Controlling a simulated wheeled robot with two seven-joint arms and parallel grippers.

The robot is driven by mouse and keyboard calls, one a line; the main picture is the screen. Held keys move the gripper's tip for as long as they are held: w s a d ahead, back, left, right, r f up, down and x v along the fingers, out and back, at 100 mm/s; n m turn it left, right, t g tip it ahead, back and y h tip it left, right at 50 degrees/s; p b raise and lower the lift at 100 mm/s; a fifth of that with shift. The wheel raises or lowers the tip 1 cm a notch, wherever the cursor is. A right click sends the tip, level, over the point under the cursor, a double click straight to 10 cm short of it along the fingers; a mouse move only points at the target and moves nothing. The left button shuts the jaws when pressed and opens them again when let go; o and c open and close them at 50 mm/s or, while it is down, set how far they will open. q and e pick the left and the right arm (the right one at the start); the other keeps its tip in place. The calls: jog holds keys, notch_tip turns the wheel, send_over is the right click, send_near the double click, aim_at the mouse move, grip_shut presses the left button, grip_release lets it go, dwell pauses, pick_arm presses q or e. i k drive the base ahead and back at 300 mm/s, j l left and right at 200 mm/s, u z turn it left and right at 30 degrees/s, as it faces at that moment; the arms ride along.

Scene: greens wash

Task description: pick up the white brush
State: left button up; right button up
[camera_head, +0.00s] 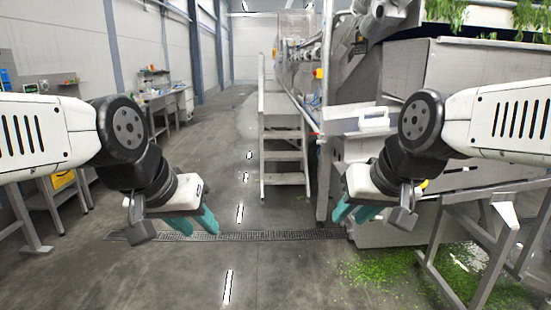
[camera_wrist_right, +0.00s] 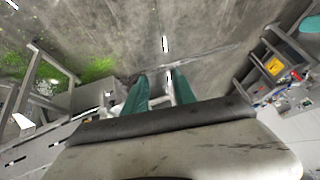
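A white object with a raised handle-like top (camera_head: 374,121) lies on a grey metal ledge of the machine, right of centre; it may be the white brush, but it is too small to be sure. My right gripper (camera_head: 350,216) hangs in the air below and in front of it, well apart, with its teal fingers spread. The right wrist view shows the same fingers (camera_wrist_right: 160,80) apart with nothing clearly held between them. My left gripper (camera_head: 199,228) is over the open floor at the left, teal fingers apart and empty.
A metal step stand (camera_head: 284,150) is at the centre. A steel frame (camera_head: 478,240) stands at the lower right, with green scraps (camera_head: 385,272) on the floor. A workbench (camera_head: 160,98) is at the back left. The floor between my arms is clear.

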aim_at(379, 124)
jog(key=z, duration=0.8)
